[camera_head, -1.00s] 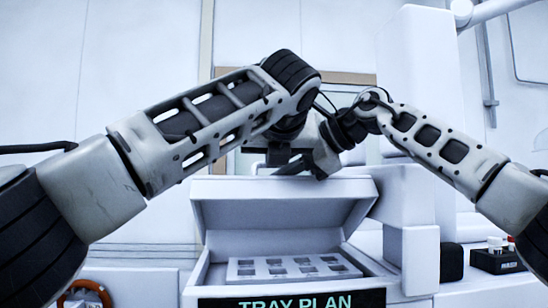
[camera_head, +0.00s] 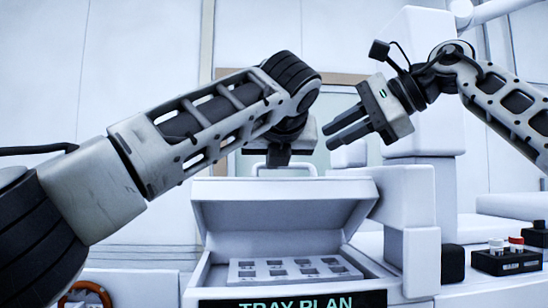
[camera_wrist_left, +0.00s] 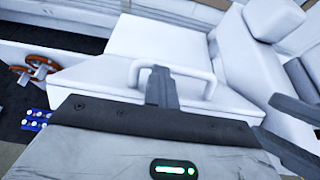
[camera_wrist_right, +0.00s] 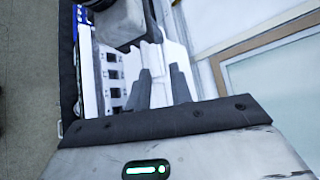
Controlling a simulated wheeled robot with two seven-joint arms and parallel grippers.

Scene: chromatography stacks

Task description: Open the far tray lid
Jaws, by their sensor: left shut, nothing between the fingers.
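A white tray box (camera_head: 357,263) stands in the middle of the head view with its white lid (camera_head: 285,215) raised. Its inside shows a white rack (camera_head: 290,268) with several square wells. A white bar handle (camera_head: 311,166) is on the lid's upper edge, and it also shows in the left wrist view (camera_wrist_left: 212,88). My left gripper (camera_head: 278,160) is shut and empty at the handle; its fingertips (camera_wrist_left: 160,75) overlap the bar near one end. Contact cannot be told. My right gripper (camera_head: 333,138) is apart, right of the handle, with its fingers spaced and empty.
A black sign reading "TRAY PLAN" (camera_head: 290,302) is in front of the tray. White equipment blocks (camera_head: 407,200) stand close on the right. A black holder with capped vials (camera_head: 507,262) is at far right. An orange ring (camera_head: 88,294) is at lower left.

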